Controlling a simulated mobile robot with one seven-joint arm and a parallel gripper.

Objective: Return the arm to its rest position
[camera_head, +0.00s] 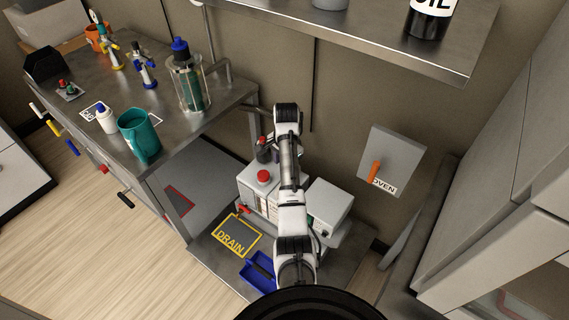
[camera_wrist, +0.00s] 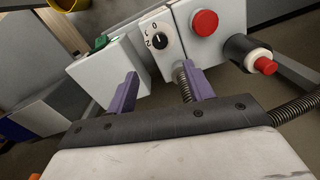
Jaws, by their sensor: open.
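My arm (camera_head: 290,165) rises from the bottom centre of the head view over a low bench with machine boxes. My gripper's end is hidden in the head view. In the wrist view my gripper (camera_wrist: 161,88) shows two purple fingers, spread apart with nothing held between them. Beyond the fingertips is a pale box with a black dial (camera_wrist: 160,38) and a red button (camera_wrist: 204,22). I cannot tell whether the fingers touch anything.
A white box (camera_head: 330,204) and a red-topped machine (camera_head: 263,177) stand close around my arm. A blue tray (camera_head: 259,272) and a DRAIN sign (camera_head: 236,236) lie nearby. The workbench (camera_head: 200,128) holds a teal mug (camera_head: 140,137). An OVEN switch box (camera_head: 391,160) is right.

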